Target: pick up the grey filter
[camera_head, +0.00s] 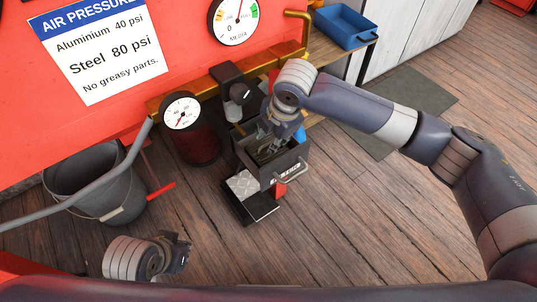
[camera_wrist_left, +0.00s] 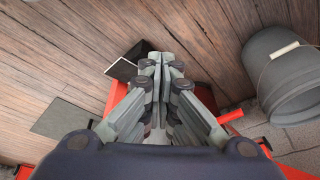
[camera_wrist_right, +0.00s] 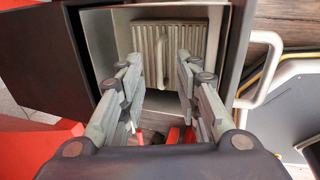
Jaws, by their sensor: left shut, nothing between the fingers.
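The grey filter (camera_wrist_right: 181,42) is a pale ribbed square panel with a raised upright handle. In the right wrist view it lies inside an open dark box (camera_wrist_right: 243,50) with light inner walls. In the head view this gripper (camera_head: 266,138) reaches down into the box's opening and hides most of the inside. My left gripper (camera_head: 182,252) is shut and empty, low at the left; its closed fingers also show in the left wrist view (camera_wrist_left: 161,62).
A grey bucket (camera_head: 95,185) stands on the wooden floor at the left. Two gauges (camera_head: 182,111) and a brass pipe line the red cabinet. A blue tray (camera_head: 345,27) sits at the back right. A pale handle (camera_head: 293,175) sticks out from the box's front.

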